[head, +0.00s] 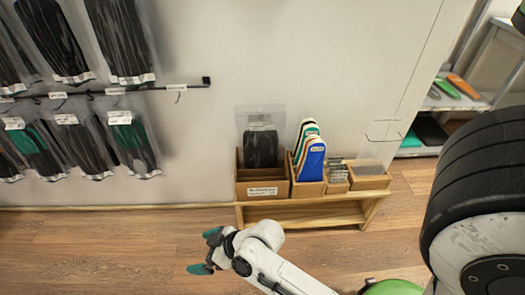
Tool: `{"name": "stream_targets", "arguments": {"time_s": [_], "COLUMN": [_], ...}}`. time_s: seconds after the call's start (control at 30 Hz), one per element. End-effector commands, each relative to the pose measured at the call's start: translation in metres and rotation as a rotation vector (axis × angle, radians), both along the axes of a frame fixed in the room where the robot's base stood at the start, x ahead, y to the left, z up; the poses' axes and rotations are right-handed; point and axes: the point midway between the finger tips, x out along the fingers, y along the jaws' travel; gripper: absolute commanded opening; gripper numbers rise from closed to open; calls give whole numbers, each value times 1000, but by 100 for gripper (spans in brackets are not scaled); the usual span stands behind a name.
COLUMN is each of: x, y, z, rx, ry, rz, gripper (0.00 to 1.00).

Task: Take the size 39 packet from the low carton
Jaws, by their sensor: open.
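The low cartons stand in a row on a wooden bench against the wall in the head view. The left carton (263,190) is brown with a white label and holds a clear packet (260,147) with dark insoles, standing upright. The carton beside it (307,188) holds several upright insoles, the front one blue (311,160). No size number is readable, so I cannot tell which packet is size 39. My gripper (203,252) has teal fingertips and is open and empty, in front and left of the bench, apart from the cartons.
The wooden bench (300,217) has two smaller boxes at its right, one with small packets (336,170). Hanging packets (131,142) fill wall hooks at the left. A shelf (455,103) with insoles stands at the right. The wooden floor (110,245) at the left is clear.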

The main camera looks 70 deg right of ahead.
Motion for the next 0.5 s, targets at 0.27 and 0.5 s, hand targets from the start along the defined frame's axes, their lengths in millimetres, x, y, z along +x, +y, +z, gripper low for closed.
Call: {"name": "stream_targets", "arguments": {"time_s": [0.27, 0.5], "x": [42, -7], "y": [-100, -206], "z": [37, 38], "rx": [-92, -295], "ry": [-455, -593], "rz": [-398, -897], "gripper": [100, 100]}}
